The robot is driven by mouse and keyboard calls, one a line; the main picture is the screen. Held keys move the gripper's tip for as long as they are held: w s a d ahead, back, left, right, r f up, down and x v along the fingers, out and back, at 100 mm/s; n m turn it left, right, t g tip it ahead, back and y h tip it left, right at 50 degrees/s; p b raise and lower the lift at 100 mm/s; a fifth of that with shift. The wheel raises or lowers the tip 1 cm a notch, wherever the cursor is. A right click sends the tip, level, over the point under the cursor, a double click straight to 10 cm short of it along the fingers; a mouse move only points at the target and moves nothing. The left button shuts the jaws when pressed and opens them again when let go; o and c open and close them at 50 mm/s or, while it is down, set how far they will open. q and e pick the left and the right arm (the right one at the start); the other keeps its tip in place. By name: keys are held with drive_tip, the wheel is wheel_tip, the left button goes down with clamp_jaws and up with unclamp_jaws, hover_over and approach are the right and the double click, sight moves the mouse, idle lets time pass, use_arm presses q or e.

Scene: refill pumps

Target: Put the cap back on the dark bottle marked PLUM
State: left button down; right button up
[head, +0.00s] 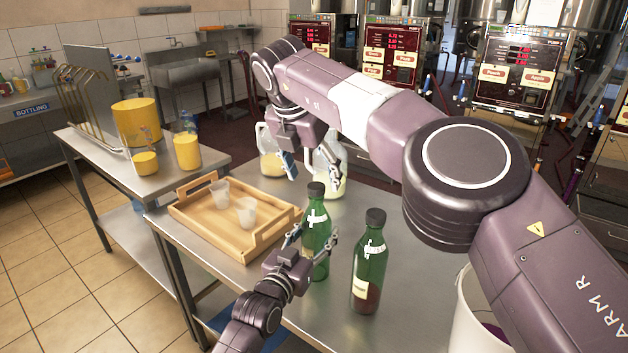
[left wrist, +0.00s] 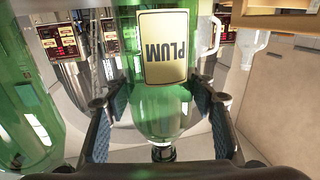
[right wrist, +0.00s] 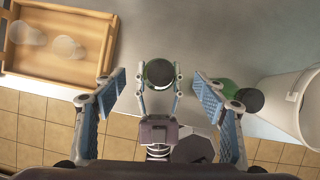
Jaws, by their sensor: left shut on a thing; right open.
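The dark green bottle marked PLUM (left wrist: 163,85) stands upright on the steel table; it shows in the head view (head: 317,222). My left gripper (head: 313,240) is shut on its body from the front. A dark cap (head: 316,189) sits on top of the bottle; the right wrist view shows it from above (right wrist: 160,72). How tightly it sits cannot be told. My right gripper (head: 307,163) is open and empty, pointing down, above and behind the bottle in the head view. In the right wrist view its fingers are spread to either side of the cap, apart from it.
A second green bottle (head: 369,265) with a dark cap stands close by on the right. A wooden tray (head: 190,222) with two clear cups lies to the left. Jugs (head: 329,180) stand behind. A white bucket (head: 468,325) stands at the right, partly hidden by my right arm.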

drive_tip(key=v, duration=0.5)
drive_tip(key=shift+s+a+r, duration=0.1)
drive_tip(key=shift+s+r, duration=0.05)
drive_tip(key=shift+r, duration=0.15)
use_arm(q)
drive_tip(key=c, duration=0.8)
unclamp_jaws()
drive_tip(key=v, duration=1.2)
